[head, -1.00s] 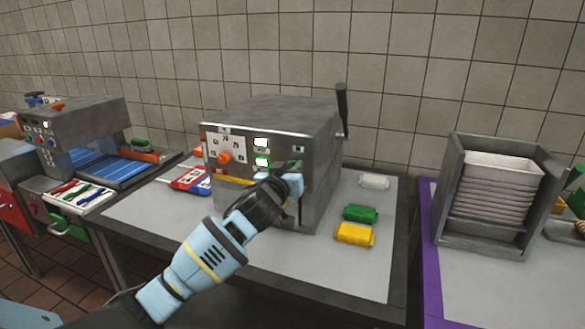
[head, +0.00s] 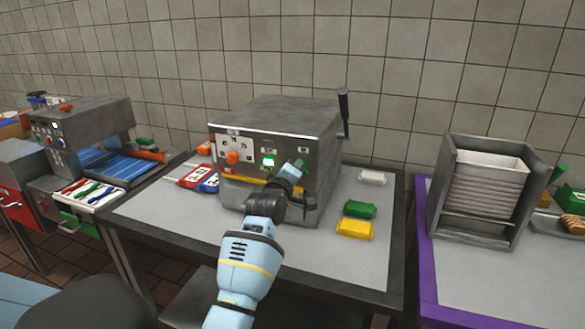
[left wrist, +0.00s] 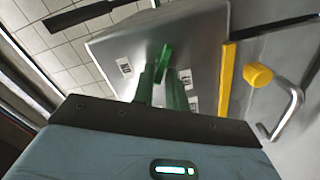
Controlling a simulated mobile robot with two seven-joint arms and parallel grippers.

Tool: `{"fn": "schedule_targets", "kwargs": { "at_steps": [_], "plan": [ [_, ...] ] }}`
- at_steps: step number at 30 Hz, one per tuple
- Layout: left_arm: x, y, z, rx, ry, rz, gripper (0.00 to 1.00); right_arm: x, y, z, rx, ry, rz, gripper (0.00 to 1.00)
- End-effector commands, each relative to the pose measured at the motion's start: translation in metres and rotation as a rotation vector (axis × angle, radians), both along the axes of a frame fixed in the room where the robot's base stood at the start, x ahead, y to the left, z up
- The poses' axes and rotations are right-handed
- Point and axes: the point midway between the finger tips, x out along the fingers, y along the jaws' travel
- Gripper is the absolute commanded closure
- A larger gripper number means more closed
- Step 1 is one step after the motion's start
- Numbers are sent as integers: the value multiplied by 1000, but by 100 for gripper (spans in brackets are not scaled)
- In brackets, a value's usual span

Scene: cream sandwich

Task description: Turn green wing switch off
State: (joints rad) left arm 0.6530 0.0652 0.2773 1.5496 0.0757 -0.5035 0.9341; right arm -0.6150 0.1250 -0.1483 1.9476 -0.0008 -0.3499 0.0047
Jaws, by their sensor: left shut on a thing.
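The green wing switch (head: 300,164) is on the front of the grey metal machine (head: 280,118), right of a lit green lamp (head: 268,160). My left gripper (head: 296,169) is at this switch and partly covers it in the head view. In the left wrist view, the green wing switch (left wrist: 165,58) shows between the fingertips of the left gripper (left wrist: 161,78), which is shut on it. The wing looks slightly tilted there. My right gripper is not in view.
An orange knob (head: 233,157) is left of the lamp. A black lever (head: 344,112) rises at the machine's right side. White, green (head: 360,209) and yellow (head: 355,229) packs lie on the table to the right. A metal rack (head: 484,190) stands further right.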

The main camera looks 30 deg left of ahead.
Motion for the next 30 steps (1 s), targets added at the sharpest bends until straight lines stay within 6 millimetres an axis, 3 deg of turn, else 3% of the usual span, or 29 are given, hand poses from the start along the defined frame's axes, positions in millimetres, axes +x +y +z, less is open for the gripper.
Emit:
{"fn": "schedule_targets", "kwargs": {
  "at_steps": [15, 30],
  "plan": [
    [0, 0, -7, -384, -88, -1, 100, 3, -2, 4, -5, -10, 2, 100],
    [0, 0, -8, -487, -113, -2, 100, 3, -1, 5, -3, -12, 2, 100]
  ]
}}
